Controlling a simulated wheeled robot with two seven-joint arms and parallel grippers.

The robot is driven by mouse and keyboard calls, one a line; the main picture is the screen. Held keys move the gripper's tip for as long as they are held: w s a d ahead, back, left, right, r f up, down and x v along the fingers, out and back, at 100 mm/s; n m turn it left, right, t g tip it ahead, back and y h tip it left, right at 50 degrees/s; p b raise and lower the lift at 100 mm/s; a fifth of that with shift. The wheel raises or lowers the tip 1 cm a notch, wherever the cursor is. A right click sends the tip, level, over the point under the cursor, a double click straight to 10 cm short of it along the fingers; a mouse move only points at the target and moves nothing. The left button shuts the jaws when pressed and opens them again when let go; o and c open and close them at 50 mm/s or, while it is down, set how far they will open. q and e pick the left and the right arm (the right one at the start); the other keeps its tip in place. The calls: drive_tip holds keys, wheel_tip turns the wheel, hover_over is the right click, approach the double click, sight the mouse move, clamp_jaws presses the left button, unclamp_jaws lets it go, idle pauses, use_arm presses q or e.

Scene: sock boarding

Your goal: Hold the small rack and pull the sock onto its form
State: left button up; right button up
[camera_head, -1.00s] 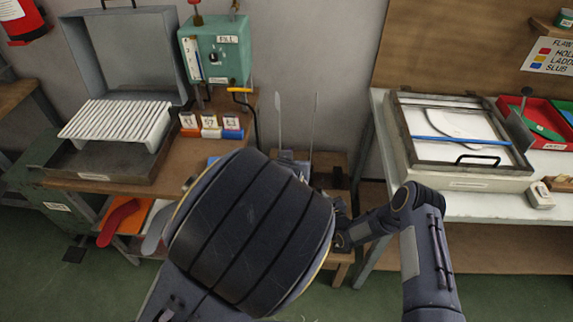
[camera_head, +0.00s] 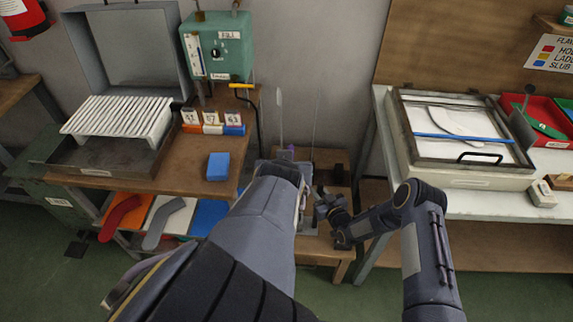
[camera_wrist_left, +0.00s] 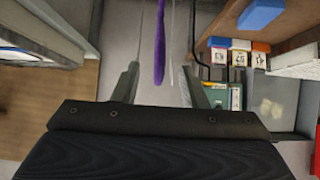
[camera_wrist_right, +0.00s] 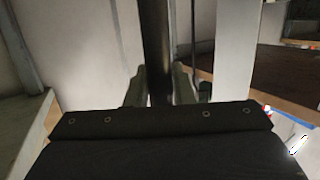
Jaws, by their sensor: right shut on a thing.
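A small wooden stand (camera_head: 335,180) stands in the gap between the two tables. A thin pale upright form (camera_head: 279,115) and a slender rod (camera_head: 313,130) rise above it. A purple sock (camera_wrist_left: 160,45) shows as a narrow strip in the left wrist view, beyond my left gripper (camera_wrist_left: 160,88), whose fingers are spread with nothing clearly between them. In the head view my left forearm hides most of that hand. My right gripper (camera_head: 320,203) is at the stand; in the right wrist view its fingers are closed on a dark post (camera_wrist_right: 156,45) of the rack.
The right table (camera_head: 470,205) holds a framed tray (camera_head: 460,130).

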drive_tip(key=o, duration=0.8)
drive_tip(key=shift+o, duration=0.2)
